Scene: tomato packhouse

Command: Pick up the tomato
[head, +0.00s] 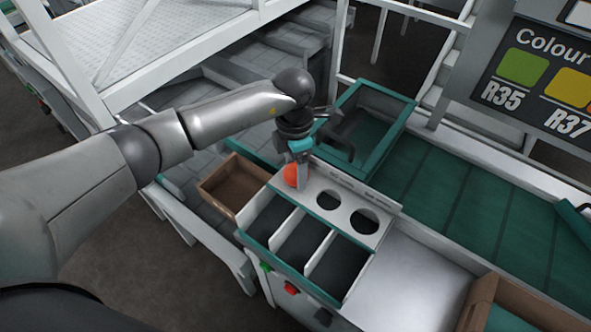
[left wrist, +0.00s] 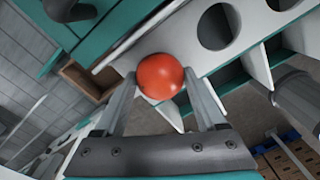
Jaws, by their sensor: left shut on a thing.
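The tomato (head: 291,175) is round and orange-red. It shows at the left end of the white panel with round holes (head: 345,205), beside my left gripper. In the left wrist view the tomato (left wrist: 160,76) sits between the tips of the two grey fingers. My left gripper (head: 302,176) points down and is shut on the tomato. The panel hides no more than part of it, and I cannot tell whether the tomato still touches the panel. My right gripper is not in view.
Three open sorting bins (head: 300,243) with teal rims lie in front of the panel. A brown box (head: 232,184) stands to the left. A teal-framed tray (head: 370,125) lies behind, and a green conveyor (head: 480,205) runs right. A colour chart (head: 540,75) stands at the back right.

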